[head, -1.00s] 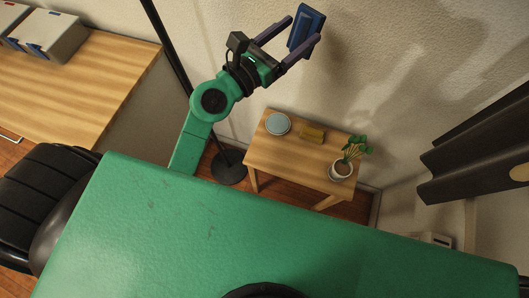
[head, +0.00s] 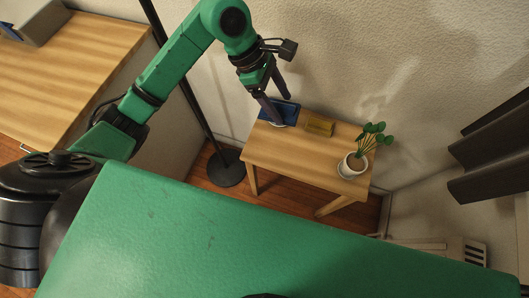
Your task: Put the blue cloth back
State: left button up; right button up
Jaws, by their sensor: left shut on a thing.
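The blue cloth (head: 287,114), a dark blue folded piece, is at the left end of the small wooden table (head: 297,158). My left gripper (head: 280,107) reaches down from above and is shut on it. The cloth is low over the tabletop; I cannot tell whether it touches. The round light-blue dish seen earlier at that end is almost wholly hidden by the cloth and fingers. My right gripper is not in view.
A yellow-brown block (head: 319,126) lies just right of the cloth. A potted plant (head: 352,165) stands at the table's right end. A dark pole on a round base (head: 226,169) stands left of the table. A larger wooden counter (head: 70,75) is at the left.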

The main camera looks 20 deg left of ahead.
pick_arm(q)
jog(key=a, duration=0.1)
jog(key=s+a+f, duration=0.1)
jog(key=a+y, duration=0.1)
jog(key=shift+s+a+f+m, duration=0.1)
jog(key=shift+s+f+m, duration=0.1)
jog(key=shift+f+m, duration=0.15)
notch_tip(320, 180, down, 19)
jog(key=shift+f, duration=0.15)
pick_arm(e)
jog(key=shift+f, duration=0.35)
pick_arm(q)
jog(key=o, duration=1.1)
jog(key=v, duration=1.2)
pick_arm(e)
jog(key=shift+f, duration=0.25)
